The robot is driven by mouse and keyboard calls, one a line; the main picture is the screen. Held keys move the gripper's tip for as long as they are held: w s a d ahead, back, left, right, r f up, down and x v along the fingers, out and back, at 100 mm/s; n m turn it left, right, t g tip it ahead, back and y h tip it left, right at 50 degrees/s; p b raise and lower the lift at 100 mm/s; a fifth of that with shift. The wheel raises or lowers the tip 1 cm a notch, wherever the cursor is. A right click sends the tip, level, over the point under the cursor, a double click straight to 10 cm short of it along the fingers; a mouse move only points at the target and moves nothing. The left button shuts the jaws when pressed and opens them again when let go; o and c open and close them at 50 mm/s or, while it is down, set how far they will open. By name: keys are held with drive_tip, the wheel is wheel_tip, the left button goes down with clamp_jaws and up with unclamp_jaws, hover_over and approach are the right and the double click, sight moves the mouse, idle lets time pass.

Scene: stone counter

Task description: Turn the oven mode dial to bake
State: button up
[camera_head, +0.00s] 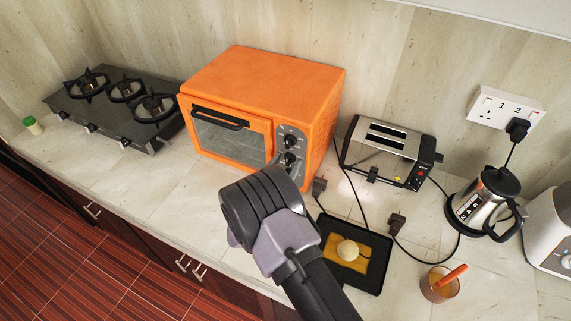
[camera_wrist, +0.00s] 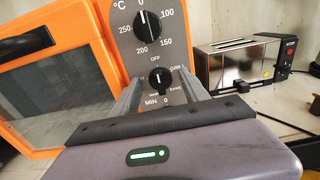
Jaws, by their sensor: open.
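The orange oven (camera_head: 245,100) stands on the counter with its door shut. Its control panel has a black temperature dial (camera_wrist: 148,22) at the top and the black mode dial (camera_wrist: 160,77) below it, labelled OFF, GRILL and BAKE. The mode dial's pointer looks roughly upright, towards OFF; its exact angle is hard to tell. My gripper (camera_wrist: 158,88) is open, with one finger on each side of the mode dial in the wrist view. Whether the fingers touch it is unclear. My wrist hides the fingers in the head view. The lower panel, around MIN 0, is partly hidden behind my gripper.
A toaster (camera_head: 387,152) stands right of the oven, and a black tray (camera_head: 378,278) lies in front of it. A gas hob (camera_head: 112,118) is to the left. A kettle (camera_head: 484,203) and a cup (camera_head: 436,291) are to the right. Cords cross the counter.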

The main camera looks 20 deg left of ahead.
clamp_jaws()
